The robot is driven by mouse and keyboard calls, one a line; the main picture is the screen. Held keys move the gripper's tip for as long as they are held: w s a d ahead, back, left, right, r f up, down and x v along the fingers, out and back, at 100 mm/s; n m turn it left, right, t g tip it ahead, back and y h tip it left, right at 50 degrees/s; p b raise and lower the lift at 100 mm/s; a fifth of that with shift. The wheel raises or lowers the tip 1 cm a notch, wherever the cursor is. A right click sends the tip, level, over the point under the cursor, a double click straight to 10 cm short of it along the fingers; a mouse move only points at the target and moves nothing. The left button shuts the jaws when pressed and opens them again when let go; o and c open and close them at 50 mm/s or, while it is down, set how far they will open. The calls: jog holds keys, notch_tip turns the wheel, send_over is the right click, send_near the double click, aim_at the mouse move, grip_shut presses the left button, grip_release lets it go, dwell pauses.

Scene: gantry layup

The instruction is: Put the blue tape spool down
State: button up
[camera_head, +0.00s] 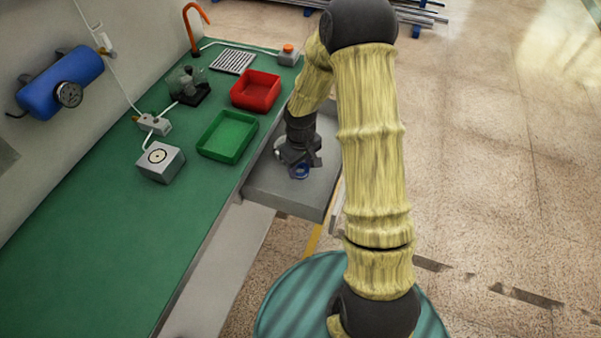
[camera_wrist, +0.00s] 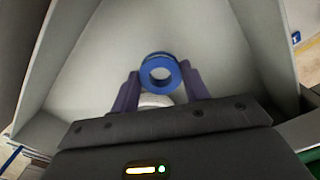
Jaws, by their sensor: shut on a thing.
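The blue tape spool (camera_wrist: 160,72) is a ring with an open centre, seen in the wrist view between the two purple fingers of my gripper (camera_wrist: 160,84). The fingers are shut on it from both sides. In the head view the spool (camera_head: 300,171) shows just below my gripper (camera_head: 299,163), over the grey drawer or tray (camera_head: 290,198) beside the green bench. I cannot tell whether the spool touches the tray's floor. A pale round thing (camera_wrist: 155,100) shows behind the spool, partly hidden by my gripper.
The green worktop (camera_head: 100,240) holds a green bin (camera_head: 228,137), a red bin (camera_head: 256,90), a grey box with a round dial (camera_head: 160,162) and an orange-button box (camera_head: 288,54). The tray has raised walls (camera_wrist: 262,45). Its visible floor around the spool looks mostly clear.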

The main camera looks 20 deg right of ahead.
aim_at(300, 169)
jog(key=shift+f, duration=1.85)
jog(key=shift+f, duration=0.15)
jog(key=o, duration=1)
jog(key=shift+o, duration=0.2)
notch_tip(300, 169, up, 12)
jog(key=shift+f+p, duration=0.1)
jog(key=shift+p, duration=0.2)
jog(key=shift+r, duration=0.3)
